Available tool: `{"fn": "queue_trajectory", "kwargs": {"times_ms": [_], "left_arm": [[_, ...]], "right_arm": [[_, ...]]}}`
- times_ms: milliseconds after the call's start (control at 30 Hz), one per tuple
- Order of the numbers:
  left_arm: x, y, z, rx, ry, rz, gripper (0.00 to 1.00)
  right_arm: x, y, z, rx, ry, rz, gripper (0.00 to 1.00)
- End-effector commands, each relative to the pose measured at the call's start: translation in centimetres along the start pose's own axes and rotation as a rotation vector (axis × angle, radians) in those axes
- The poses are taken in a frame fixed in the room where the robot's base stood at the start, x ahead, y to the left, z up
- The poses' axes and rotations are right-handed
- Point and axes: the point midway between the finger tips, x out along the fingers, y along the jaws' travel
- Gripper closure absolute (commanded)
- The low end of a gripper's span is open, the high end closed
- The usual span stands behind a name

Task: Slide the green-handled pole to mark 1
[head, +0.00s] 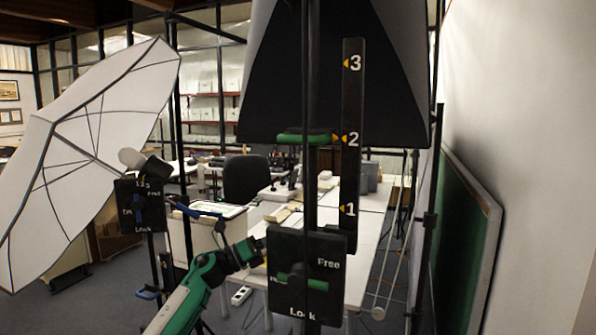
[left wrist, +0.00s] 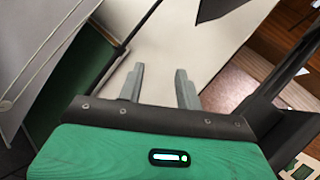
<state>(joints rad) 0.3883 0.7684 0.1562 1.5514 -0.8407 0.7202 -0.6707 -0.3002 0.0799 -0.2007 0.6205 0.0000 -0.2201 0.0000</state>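The green handle (head: 304,138) is on a dark upright pole (head: 311,60) in the head view, level with mark 2 on the black scale (head: 351,100). Mark 1 (head: 349,209) is lower on the scale and mark 3 is above. Below is a black lock box (head: 330,247) with a green knob (head: 300,279), labelled Free and Lock; I cannot tell its setting for sure. My left gripper (head: 260,251) is beside the box's left edge, its fingertips unclear there. In the left wrist view its fingers (left wrist: 160,76) are apart with nothing between them. My right gripper is out of view.
A second stand with a blue-knobbed box (head: 152,216) and a white umbrella (head: 85,150) is at left. A large dark softbox (head: 390,75) is behind the scale. White tables (head: 365,260) stand behind the pole. A green board (head: 470,240) leans at the right wall.

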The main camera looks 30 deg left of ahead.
Motion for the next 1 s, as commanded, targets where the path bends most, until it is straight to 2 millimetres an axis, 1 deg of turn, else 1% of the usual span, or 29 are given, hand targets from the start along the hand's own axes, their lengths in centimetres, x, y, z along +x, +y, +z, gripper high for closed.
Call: {"fn": "queue_trajectory", "kwargs": {"times_ms": [33,67,100,167,200,267,300,400,500,600,667,767,867,1000], "left_arm": [[1.1,-5.5,4.0,0.200,0.049,-0.073,0.65],[1.5,-8.5,5.8,0.322,0.083,-0.110,0.65],[1.7,-12.7,7.8,0.493,0.128,-0.155,0.65],[1.5,-18.6,10.0,0.758,0.200,-0.207,0.65],[1.1,-22.2,11.1,0.931,0.248,-0.231,0.65],[0.2,-26.8,12.2,1.177,0.317,-0.249,0.65],[-0.5,-29.4,12.6,1.329,0.363,-0.250,0.65],[-2.4,-34.1,13.2,1.640,0.463,-0.226,0.65],[-3.8,-36.7,13.5,1.846,0.538,-0.190,0.65],[-4.6,-37.9,13.6,1.951,0.581,-0.163,0.65],[-4.6,-38.2,13.6,1.976,0.591,-0.154,0.65],[-4.0,-38.1,13.5,1.981,0.595,-0.155,0.65],[-2.7,-37.6,13.1,1.977,0.595,-0.158,0.65],[-0.3,-36.9,12.2,1.975,0.592,-0.159,0.65]], "right_arm": [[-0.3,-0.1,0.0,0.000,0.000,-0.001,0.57],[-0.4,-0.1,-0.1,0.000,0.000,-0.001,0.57],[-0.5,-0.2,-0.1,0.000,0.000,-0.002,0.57],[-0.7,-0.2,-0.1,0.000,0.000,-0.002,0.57],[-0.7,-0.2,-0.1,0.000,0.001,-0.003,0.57],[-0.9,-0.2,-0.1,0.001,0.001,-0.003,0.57],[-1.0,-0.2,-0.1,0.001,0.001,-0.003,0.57],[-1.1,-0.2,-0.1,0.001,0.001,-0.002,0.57],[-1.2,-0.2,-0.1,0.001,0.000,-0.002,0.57],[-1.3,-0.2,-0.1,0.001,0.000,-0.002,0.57],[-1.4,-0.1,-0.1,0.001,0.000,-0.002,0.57],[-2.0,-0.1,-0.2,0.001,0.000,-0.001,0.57],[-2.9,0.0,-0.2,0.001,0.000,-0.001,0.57],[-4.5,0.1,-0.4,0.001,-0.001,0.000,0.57]]}}
